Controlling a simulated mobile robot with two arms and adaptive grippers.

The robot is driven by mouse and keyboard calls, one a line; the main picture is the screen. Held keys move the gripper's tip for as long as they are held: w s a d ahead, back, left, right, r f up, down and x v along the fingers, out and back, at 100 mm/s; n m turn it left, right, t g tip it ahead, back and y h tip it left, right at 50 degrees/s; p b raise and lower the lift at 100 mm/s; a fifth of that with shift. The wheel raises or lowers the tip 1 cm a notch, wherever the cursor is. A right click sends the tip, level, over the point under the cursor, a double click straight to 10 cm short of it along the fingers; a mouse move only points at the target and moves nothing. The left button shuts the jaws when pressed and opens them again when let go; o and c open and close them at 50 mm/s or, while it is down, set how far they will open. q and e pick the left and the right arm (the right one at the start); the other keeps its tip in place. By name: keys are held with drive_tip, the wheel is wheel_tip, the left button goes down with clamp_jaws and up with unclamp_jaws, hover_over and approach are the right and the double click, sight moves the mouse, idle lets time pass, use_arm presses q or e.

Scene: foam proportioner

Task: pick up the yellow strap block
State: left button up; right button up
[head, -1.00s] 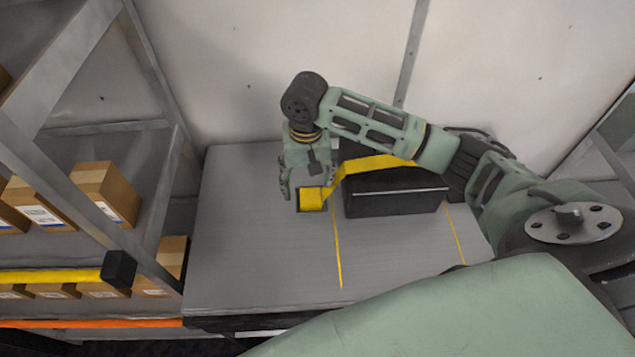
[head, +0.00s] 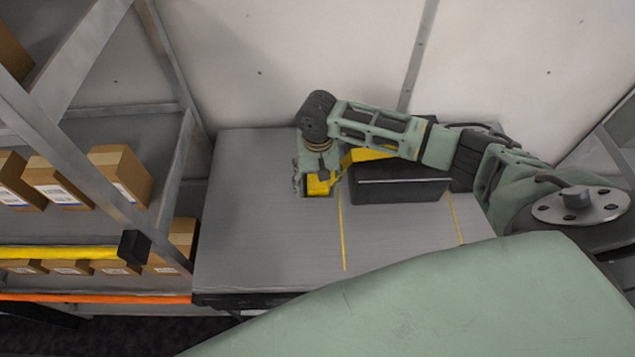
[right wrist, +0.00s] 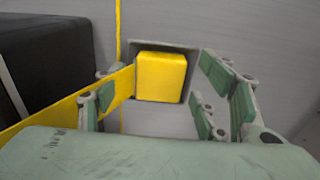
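The yellow strap block (head: 319,184) sits in a small grey square holder on the grey bench top, left of a black case. In the right wrist view the block (right wrist: 160,77) lies between the fingers, and a yellow strap (right wrist: 50,113) runs from it to the left. My right gripper (head: 318,179) is over the block, its fingers partly hiding it. In the right wrist view my right gripper (right wrist: 163,98) is open, with a visible gap between the block and the right fingers. Contact on the left is unclear. My left gripper is not in view.
The black case (head: 400,188) stands close on the right of the block, partly under my right arm. A metal shelf with cardboard boxes (head: 120,172) is at the left. The bench top (head: 265,235) is clear in front, with thin yellow lines.

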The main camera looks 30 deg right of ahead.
drive_tip(key=c, duration=1.2)
